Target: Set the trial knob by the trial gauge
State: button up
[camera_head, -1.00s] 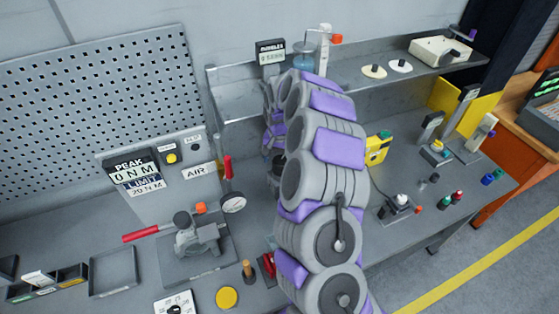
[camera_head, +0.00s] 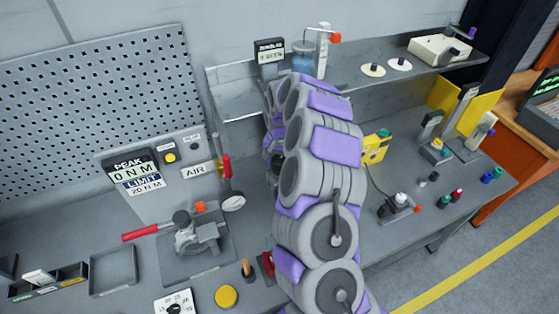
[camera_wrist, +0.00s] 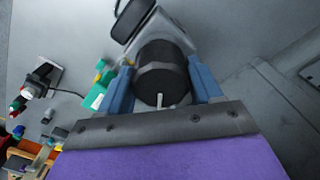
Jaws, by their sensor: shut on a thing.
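In the wrist view, my gripper (camera_wrist: 163,78) has its two blue fingers on either side of a dark, round knob (camera_wrist: 160,62) and is shut on it. A short white pointer line shows on the knob's near side. The knob sits on a grey body (camera_wrist: 178,18). A black-rimmed round part (camera_wrist: 133,18), possibly the trial gauge seen nearly edge-on, stands beside it; its face cannot be read. In the head view, my own arm hides the knob and most of the gripper.
In the head view, a bench holds a clamp fixture (camera_head: 194,238), a small dial gauge (camera_head: 233,202), a yellow button (camera_head: 227,297) and a yellow box (camera_head: 376,147). A shelf (camera_head: 235,100) behind my arm carries a display (camera_head: 269,52) and a jar (camera_head: 303,57).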

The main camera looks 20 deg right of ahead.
aim_at(279, 159)
jog(key=shift+c, duration=0.6)
jog(key=shift+d+f+n+b, duration=0.1)
jog(key=shift+f+n+b, duration=0.05)
jog(key=shift+n+b, duration=1.3)
jog(key=shift+n, duration=1.35)
jog(key=o, duration=1)
notch_tip(279, 159, up, 18)
jog(key=shift+w+f+b, duration=0.1)
jog(key=shift+f+b, duration=0.1)
jog(key=shift+b, duration=0.45)
